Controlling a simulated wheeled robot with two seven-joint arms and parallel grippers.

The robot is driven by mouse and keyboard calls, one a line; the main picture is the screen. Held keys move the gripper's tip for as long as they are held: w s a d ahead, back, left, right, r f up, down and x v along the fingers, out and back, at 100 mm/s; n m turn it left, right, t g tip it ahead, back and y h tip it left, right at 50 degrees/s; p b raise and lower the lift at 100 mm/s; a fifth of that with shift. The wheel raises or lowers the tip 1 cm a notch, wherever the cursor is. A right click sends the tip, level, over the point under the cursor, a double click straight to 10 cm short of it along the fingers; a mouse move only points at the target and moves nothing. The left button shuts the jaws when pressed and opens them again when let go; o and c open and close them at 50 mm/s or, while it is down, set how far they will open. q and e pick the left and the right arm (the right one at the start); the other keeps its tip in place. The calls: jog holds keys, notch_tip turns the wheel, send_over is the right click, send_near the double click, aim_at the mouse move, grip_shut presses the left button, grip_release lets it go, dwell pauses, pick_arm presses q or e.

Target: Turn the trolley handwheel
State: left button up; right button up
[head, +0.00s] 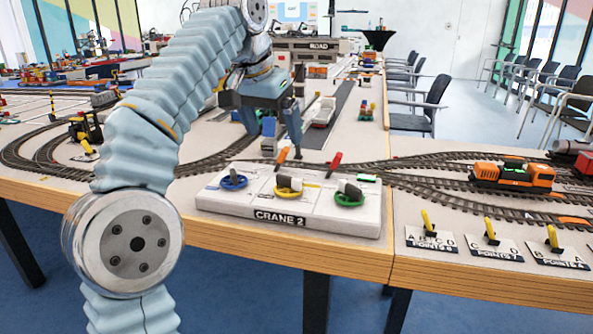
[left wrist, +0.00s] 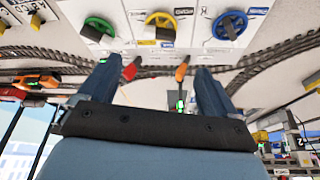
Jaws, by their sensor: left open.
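The white CRANE 2 panel (head: 310,216) lies at the table's front edge. It carries a blue handwheel (head: 233,181), a yellow handwheel (head: 289,187) and a green handwheel (head: 349,194), left to right. I cannot read which is the trolley one. Two levers, orange (head: 282,156) and red (head: 334,162), stand at its back edge. My left gripper (head: 270,136) is open and empty, pointing down just behind the panel. In the left wrist view the blue (left wrist: 229,25), yellow (left wrist: 160,22) and green (left wrist: 97,27) wheels lie beyond the open fingers (left wrist: 158,68). My right gripper is not in view.
Model tracks (head: 440,178) run behind and right of the panel. An orange locomotive (head: 511,176) stands on them at right. Several yellow points levers (head: 489,230) stand on the front right. My left arm crosses the left side.

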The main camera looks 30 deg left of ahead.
aim_at(288, 177)
pick_arm(q)
jog(key=b+x, duration=0.5)
jog(key=x, duration=0.7)
jog(key=shift+s+f, duration=0.1)
jog(key=shift+w+f, duration=0.25)
jog(key=shift+f, duration=0.25)
jog(key=shift+d, duration=0.1)
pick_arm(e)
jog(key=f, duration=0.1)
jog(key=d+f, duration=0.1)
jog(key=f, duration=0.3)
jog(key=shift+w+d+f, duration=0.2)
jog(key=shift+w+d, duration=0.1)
pick_arm(q)
jog(key=c, duration=1.1)
jog(key=shift+o, duration=0.2)
